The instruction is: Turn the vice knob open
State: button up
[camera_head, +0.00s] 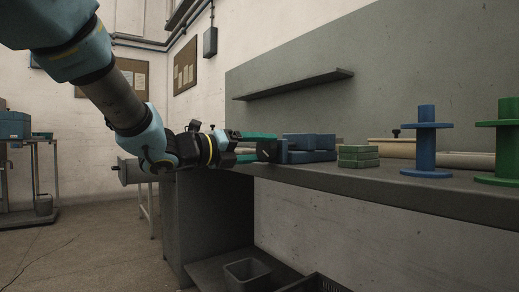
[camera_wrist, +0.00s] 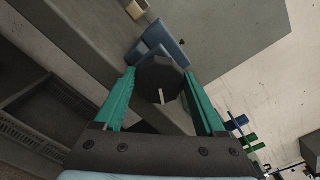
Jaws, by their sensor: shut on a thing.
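The vice knob (camera_wrist: 153,75) is a dark, many-sided disc with a pale mark on its face, seen in the wrist view between my green fingers. It also shows in the head view as a black piece (camera_head: 267,150) at the near end of the blue vice (camera_head: 308,142). The vice sits on the workbench, and part of its blue body (camera_wrist: 160,40) shows behind the knob in the wrist view. My gripper (camera_wrist: 161,82) is shut on the knob, one finger on each side. The knob's shaft is hidden.
On the bench (camera_head: 400,184), green blocks (camera_head: 358,156), a blue spool (camera_head: 426,145) and a green spool (camera_head: 507,140) stand right of the vice. A shelf (camera_head: 293,84) is on the wall panel above. A grey bin (camera_head: 247,274) stands below the bench.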

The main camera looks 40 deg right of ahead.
jog(key=o, duration=1.3)
jog(key=shift+a, duration=0.15)
jog(key=a, duration=0.7)
jog(key=a+p, duration=0.1)
jog(key=a, duration=0.2)
jog(key=shift+w+a, duration=0.3)
jog(key=shift+w, duration=0.05)
